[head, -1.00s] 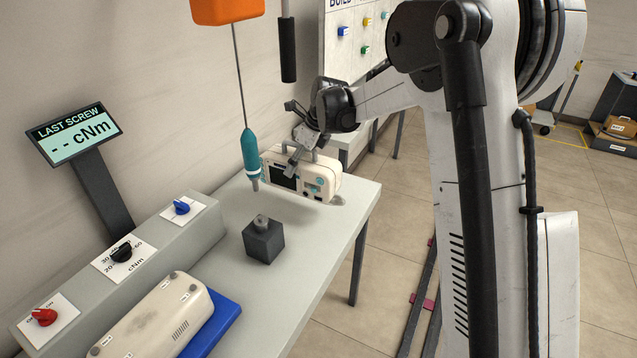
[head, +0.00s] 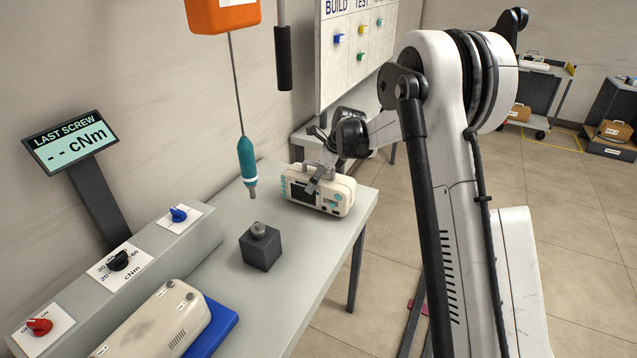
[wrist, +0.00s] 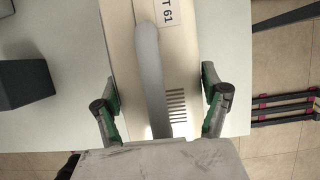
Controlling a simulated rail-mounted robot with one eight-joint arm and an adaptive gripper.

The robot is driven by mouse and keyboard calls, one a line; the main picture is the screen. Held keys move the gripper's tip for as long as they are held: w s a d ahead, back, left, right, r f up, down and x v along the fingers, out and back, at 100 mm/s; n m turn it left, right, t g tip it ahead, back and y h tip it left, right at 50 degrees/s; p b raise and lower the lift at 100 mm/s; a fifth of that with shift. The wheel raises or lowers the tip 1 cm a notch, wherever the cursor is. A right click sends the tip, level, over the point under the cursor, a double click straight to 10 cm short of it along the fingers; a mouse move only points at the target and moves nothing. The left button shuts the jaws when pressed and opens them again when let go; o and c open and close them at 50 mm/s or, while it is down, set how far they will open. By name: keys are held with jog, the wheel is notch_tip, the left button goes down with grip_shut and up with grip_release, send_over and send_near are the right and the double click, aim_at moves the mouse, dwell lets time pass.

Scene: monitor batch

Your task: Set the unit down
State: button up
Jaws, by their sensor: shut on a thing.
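The unit is a cream monitor (head: 335,207) with a dark screen and teal buttons, at the far end of the grey workbench (head: 318,258) in the head view. I cannot tell whether its underside touches the bench or hangs just above it. In the wrist view the unit's cream top (wrist: 122,35) shows a label ending in "T 61", vent slots and the grey handle (wrist: 148,60). The handle runs between the fingers of my gripper (wrist: 161,110).
A dark block (head: 260,248) stands on the bench nearer me. A teal screwdriver (head: 247,163) hangs left of the unit. A cream casing (head: 160,318) lies on a blue mat (head: 218,328) in front. The bench's right edge is close to the unit.

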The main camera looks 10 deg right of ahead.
jog(key=shift+f, duration=0.5)
jog(key=shift+f, duration=0.1)
jog(key=o, duration=1.9)
jog(key=shift+c, duration=0.2)
